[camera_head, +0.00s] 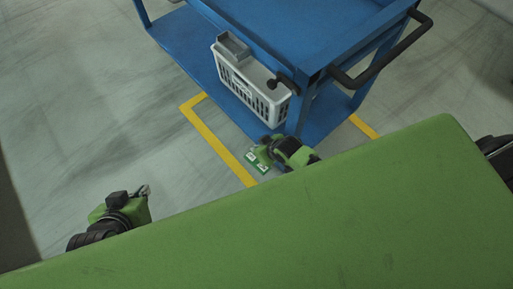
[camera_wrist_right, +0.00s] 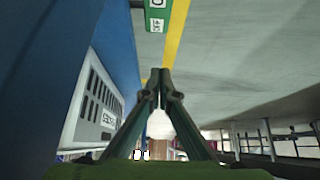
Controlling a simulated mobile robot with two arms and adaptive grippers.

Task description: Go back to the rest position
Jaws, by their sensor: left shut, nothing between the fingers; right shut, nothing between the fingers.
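My left gripper (camera_head: 145,190) is at the lower left of the head view, over bare grey floor. Its fingers are shut and hold nothing. My right gripper (camera_wrist_right: 160,76) shows in the wrist view with its two dark fingers meeting at the tips, shut and empty. In the head view my right wrist is beside the near lower corner of the blue cart (camera_head: 321,68), and its fingertips are hard to make out there. I cannot tell whether it touches the cart.
A white crate (camera_head: 243,85) with a grey bin stands on the cart's lower shelf. The cart has a black handle (camera_head: 390,62). A yellow line (camera_head: 215,143) and a green-and-white label (camera_head: 257,162) lie near it. A large green surface (camera_head: 330,220) fills the foreground.

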